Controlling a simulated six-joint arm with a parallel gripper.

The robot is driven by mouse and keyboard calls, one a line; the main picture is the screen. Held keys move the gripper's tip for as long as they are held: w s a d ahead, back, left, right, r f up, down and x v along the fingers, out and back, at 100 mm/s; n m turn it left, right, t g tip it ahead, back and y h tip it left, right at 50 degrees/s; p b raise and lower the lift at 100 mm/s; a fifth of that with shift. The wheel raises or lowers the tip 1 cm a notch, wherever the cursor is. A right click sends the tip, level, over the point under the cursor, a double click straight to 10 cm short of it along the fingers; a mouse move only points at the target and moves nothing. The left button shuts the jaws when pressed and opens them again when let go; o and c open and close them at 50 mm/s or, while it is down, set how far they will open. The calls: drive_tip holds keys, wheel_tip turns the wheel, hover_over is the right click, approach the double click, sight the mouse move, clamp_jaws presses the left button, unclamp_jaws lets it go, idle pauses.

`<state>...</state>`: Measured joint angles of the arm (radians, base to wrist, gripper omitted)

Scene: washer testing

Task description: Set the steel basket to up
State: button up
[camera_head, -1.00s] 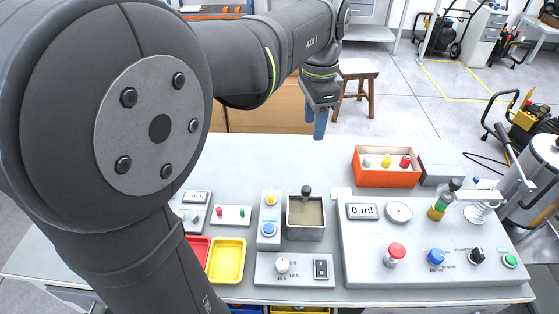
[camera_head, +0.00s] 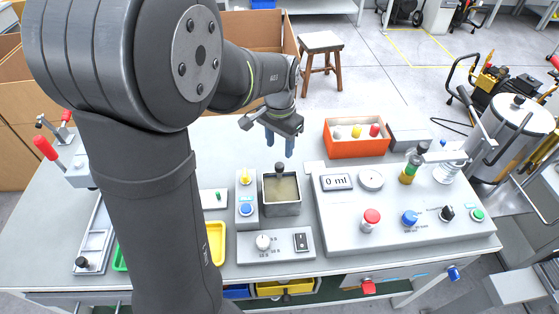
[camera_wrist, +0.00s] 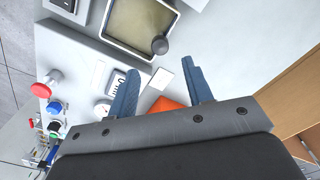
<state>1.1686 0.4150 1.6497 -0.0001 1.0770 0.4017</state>
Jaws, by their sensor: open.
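The steel basket (camera_head: 281,189) is a square metal tank-like unit with a brownish inside and a dark round knob (camera_head: 280,168) at its back edge. In the wrist view the basket (camera_wrist: 140,25) is at the top and its knob (camera_wrist: 160,45) is at its lower right corner. My gripper (camera_head: 279,146) is above and behind the basket in the head view, fingers pointing down. In the wrist view my gripper (camera_wrist: 160,90) has its two blue fingers spread, with nothing between them. The fingers are apart from the knob. The basket's height inside the unit is hard to tell.
Left of the basket is a panel with yellow and blue buttons (camera_head: 246,195). In front is a panel with a dial and switch (camera_head: 275,245). To the right are an orange box (camera_head: 357,146) and a large console (camera_head: 400,215). Bare table lies behind the basket.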

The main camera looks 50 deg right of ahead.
sight(279, 165)
wheel_tip(279, 165, down, 7)
drive_tip(key=shift+f, duration=0.1)
idle(0.3)
clamp_jaws()
